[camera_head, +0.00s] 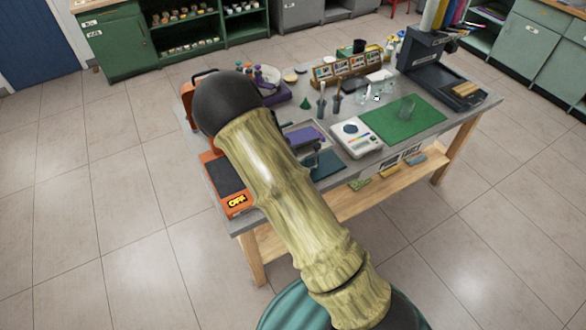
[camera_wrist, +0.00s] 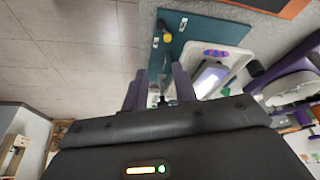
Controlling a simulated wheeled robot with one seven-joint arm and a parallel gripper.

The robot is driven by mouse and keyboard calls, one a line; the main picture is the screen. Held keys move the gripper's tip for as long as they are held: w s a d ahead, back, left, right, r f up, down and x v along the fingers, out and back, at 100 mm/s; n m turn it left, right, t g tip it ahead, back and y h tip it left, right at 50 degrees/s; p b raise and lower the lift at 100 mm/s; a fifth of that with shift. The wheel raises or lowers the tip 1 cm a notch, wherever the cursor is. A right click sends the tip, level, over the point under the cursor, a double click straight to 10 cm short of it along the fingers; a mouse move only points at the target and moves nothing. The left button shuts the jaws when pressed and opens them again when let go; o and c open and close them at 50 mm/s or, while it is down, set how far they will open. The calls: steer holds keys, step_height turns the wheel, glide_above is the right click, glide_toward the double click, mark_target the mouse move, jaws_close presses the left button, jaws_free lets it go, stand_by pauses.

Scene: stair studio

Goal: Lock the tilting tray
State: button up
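The tilting tray (camera_head: 303,136) is a pale, shallow tray with a purple item in it, on the table behind my arm in the head view. Its teal base (camera_head: 328,165) shows just in front. In the wrist view the white-rimmed tray (camera_wrist: 238,62) lies right of centre beside the teal base (camera_wrist: 215,28), which carries a yellow knob (camera_wrist: 168,38). My gripper (camera_wrist: 160,84) has its two purple fingers apart, with a small dark part between or beyond them. I cannot tell whether they touch it. My arm hides the gripper in the head view.
An orange device (camera_head: 236,203) marked OFF sits at the table's near left corner. A purple device (camera_head: 268,90) stands behind. The floor around is clear.

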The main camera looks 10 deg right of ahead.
steer(key=shift+w+a+f+m, duration=0.15)
steer(key=shift+w+a, duration=0.1)
steer(key=shift+w, duration=0.15)
steer(key=shift+w+a+m, duration=0.15)
steer(key=shift+w+a, duration=0.1)
steer(key=shift+w, duration=0.15)
steer(key=b+x, duration=0.3)
steer(key=x, duration=0.2)
steer(key=b+x, duration=0.4)
steer(key=x, duration=0.2)
steer(key=b+x, duration=0.3)
steer(key=x, duration=0.3)
steer(key=shift+w+d+f, duration=0.15)
steer(key=shift+d, duration=0.2)
jaws_close()
